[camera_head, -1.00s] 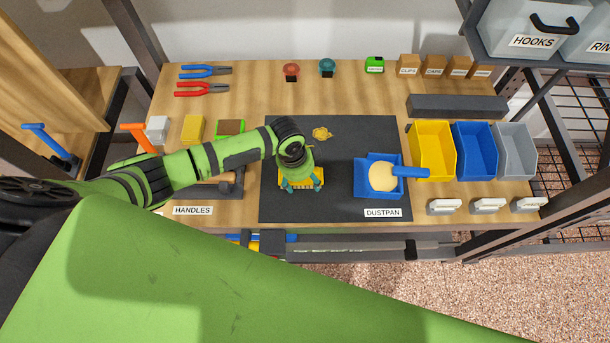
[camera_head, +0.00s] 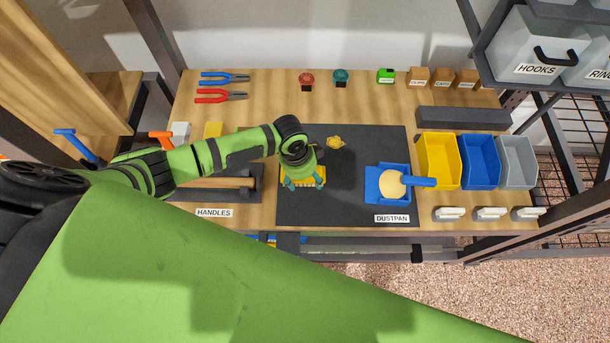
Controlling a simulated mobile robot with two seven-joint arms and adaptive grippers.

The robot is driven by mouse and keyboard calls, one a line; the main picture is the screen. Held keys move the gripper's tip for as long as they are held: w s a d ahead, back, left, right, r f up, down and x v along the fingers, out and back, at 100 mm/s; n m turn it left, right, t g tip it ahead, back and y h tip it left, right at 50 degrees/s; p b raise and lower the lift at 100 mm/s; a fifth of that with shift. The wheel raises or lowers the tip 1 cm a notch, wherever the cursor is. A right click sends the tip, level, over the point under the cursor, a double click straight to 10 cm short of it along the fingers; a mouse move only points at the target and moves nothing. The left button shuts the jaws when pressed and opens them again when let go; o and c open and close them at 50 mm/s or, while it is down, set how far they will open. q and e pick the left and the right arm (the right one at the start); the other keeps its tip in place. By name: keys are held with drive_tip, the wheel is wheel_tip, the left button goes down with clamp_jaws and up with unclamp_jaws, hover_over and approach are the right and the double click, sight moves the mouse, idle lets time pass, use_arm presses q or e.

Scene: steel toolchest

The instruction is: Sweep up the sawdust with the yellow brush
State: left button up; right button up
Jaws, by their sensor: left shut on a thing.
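My left gripper (camera_head: 304,184) points down over the left part of the dark mat (camera_head: 345,210), shut on the yellow brush (camera_head: 288,177). The gripper hides much of the brush, and I cannot tell whether its bristles touch the mat. A small yellow sawdust pile (camera_head: 336,142) lies on the mat, behind and right of the brush, apart from it. The blue dustpan (camera_head: 374,197) sits at the mat's right side, its handle pointing right. A pale heap of sawdust (camera_head: 391,182) lies in it. My right gripper is out of view.
Yellow (camera_head: 438,160), blue (camera_head: 480,162) and grey (camera_head: 517,162) bins stand right of the mat. A dark tray (camera_head: 205,195) with wooden-handled tools lies left, under my arm. Pliers (camera_head: 222,97) lie at the back left. The mat between brush and dustpan is clear.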

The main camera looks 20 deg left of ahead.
use_arm(q)
drive_tip(key=shift+r+p, duration=0.95)
drive_tip(key=shift+r, duration=0.3)
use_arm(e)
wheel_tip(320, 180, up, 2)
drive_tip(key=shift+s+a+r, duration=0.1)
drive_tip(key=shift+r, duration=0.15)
use_arm(q)
drive_tip(key=shift+f, duration=0.1)
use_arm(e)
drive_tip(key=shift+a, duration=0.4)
